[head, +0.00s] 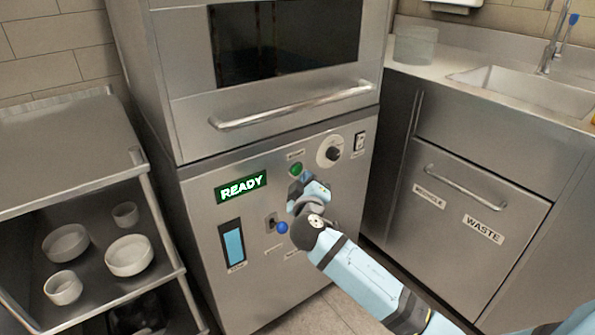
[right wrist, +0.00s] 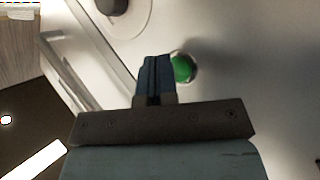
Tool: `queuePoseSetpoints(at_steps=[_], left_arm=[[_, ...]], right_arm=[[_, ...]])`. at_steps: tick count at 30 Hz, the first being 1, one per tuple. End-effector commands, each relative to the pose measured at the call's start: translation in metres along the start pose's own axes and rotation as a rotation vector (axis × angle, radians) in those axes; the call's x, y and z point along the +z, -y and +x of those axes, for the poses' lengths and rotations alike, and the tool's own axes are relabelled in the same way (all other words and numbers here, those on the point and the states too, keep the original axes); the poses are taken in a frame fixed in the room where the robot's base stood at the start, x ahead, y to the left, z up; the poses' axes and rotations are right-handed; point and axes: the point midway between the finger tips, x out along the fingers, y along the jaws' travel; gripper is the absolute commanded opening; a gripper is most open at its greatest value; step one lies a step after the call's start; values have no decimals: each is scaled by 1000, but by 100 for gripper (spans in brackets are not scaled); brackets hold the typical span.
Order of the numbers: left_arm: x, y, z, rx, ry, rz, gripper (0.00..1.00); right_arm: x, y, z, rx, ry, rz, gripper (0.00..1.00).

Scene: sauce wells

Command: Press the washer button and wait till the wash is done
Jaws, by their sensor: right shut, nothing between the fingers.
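The washer (head: 190,190) is a tall steel machine with a closed door and a control panel below it. Its display (head: 241,187) is green and reads READY. A green button (head: 296,169) sits on the panel right of the display; it also shows in the right wrist view (right wrist: 182,68). My right gripper (head: 297,178) is shut and empty, close in front of the panel by the green button. In the right wrist view its fingertips (right wrist: 156,62) appear just left of the button; I cannot tell whether they touch it. My left gripper is not in view.
A black knob (head: 333,154), a switch (head: 360,141) and a blue knob (head: 282,228) share the panel. A steel shelf with white bowls (head: 129,255) stands left. A counter with a sink (head: 530,90) and a WASTE drawer (head: 470,215) stand right.

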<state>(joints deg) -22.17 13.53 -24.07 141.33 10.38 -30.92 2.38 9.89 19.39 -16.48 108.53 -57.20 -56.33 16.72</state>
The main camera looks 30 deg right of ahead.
Motion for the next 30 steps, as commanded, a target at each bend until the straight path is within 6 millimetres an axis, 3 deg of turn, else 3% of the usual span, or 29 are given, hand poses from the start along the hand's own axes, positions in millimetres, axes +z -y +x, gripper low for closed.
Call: queuePoseSetpoints(at_steps=[30], left_arm=[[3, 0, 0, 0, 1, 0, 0]], right_arm=[[-5, 6, 10, 0, 0, 0, 0]])
